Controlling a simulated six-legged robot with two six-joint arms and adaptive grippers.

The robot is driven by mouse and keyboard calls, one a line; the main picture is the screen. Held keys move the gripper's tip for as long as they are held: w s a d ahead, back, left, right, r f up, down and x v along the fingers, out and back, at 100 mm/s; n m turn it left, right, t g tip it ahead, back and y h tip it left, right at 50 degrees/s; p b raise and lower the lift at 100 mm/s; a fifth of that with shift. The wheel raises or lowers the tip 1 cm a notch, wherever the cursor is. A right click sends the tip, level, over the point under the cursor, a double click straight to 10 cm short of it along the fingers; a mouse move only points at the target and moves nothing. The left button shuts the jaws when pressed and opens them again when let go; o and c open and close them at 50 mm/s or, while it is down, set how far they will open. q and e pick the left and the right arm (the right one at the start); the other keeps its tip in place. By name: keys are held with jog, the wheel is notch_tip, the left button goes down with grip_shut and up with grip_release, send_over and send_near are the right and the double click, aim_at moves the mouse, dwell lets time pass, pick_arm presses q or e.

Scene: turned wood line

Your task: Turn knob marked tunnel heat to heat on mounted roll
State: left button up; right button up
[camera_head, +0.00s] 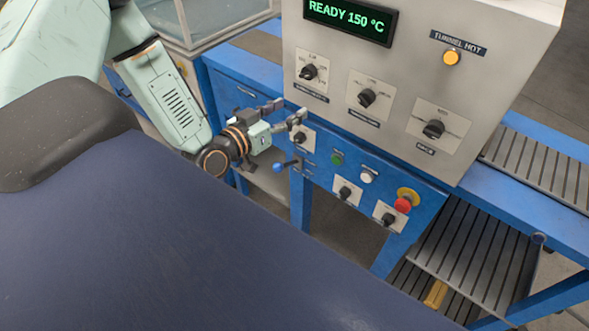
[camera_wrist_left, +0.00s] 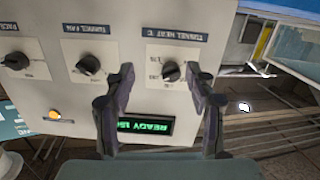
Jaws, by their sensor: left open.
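The tunnel heat knob (camera_head: 308,72) is black, on a white plate at the left of the pale control box. In the wrist view, which sees the panel upside down, the knob (camera_wrist_left: 171,72) sits under the label TUNNEL HEAT °C (camera_wrist_left: 175,35). Its pointer setting is too small to read. My left gripper (camera_head: 285,111) is open and empty, below and left of the knob in the head view. In the wrist view its fingers (camera_wrist_left: 160,78) stand on either side of the knob, apparently short of it. I cannot make out a mounted roll. My right gripper is out of view.
The display (camera_head: 347,20) reads READY 150 °C. An amber lamp (camera_head: 452,58) is lit under TUNNEL HOT. The middle knob (camera_head: 367,98) and right knob (camera_head: 433,129) share the box. Below, the blue panel holds smaller knobs, a red button (camera_head: 403,204) and a blue-tipped lever (camera_head: 280,168) near my gripper.

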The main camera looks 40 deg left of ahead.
pick_arm(q)
jog(key=s+d+f+g+b, duration=0.4)
jog(key=s+d+f, duration=0.1)
jog(key=f, duration=0.6)
jog(key=s+d+f+g+b, duration=0.4)
jog(key=s+d+f, duration=0.1)
jog(key=f, duration=0.6)
jog(key=shift+s+d+g+h, duration=0.15)
jog(key=shift+s+g+h, duration=0.2)
jog(key=shift+s, duration=0.45)
jog(key=shift+f, duration=0.1)
jog(key=s+f+g+y+b, duration=0.1)
jog(key=s+f+g, duration=0.2)
jog(key=s, duration=0.7)
jog(key=s+d+f+g+y+b, duration=0.1)
jog(key=s+f+g, duration=0.2)
jog(key=s, duration=0.6)
jog(key=shift+s+d+g, duration=0.25)
jog(key=shift+s+g, duration=0.15)
jog(key=shift+g, duration=0.55)
jog(key=shift+y, duration=0.25)
